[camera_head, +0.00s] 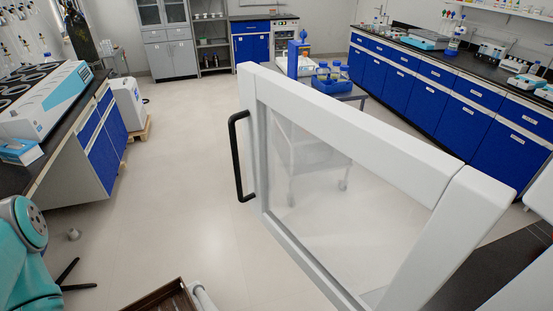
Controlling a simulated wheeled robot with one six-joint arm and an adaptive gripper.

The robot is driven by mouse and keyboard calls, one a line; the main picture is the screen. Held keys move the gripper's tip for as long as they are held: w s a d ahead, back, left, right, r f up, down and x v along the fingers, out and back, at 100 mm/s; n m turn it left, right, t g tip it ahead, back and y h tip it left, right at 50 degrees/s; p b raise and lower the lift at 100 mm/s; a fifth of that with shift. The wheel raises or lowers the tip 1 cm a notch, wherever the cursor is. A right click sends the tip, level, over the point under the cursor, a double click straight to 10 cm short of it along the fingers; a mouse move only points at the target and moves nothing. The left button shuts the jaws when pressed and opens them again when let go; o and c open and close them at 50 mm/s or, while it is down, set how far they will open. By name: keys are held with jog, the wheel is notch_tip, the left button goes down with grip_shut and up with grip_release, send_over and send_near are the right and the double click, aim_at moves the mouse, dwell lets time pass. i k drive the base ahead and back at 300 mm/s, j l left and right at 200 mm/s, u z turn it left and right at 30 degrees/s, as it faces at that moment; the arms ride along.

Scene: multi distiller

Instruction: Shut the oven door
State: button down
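The oven door (350,118) is a white frame around a clear glass pane, and it stands open across the middle and right of the head view. Its black bar handle (238,155) is on the left edge of the frame, facing the open floor. The door's right end meets a white upright (440,240) at the lower right. The oven's inside is not clearly visible. A teal and white part of my arm shows at the lower left, apart from the handle. My gripper cannot be made out in this view.
A black-topped bench (60,140) with a white-and-blue machine (45,100) stands at left. Two thin black prongs (70,275) lie low at left; I cannot tell what they belong to. Blue cabinets (430,95) line the right. The floor (185,190) left of the handle is clear.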

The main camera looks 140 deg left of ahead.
aim_at(378, 217)
jog(key=k+j, duration=0.2)
jog(key=k, duration=0.25)
jog(key=k+j, duration=0.2)
jog(key=k, duration=0.2)
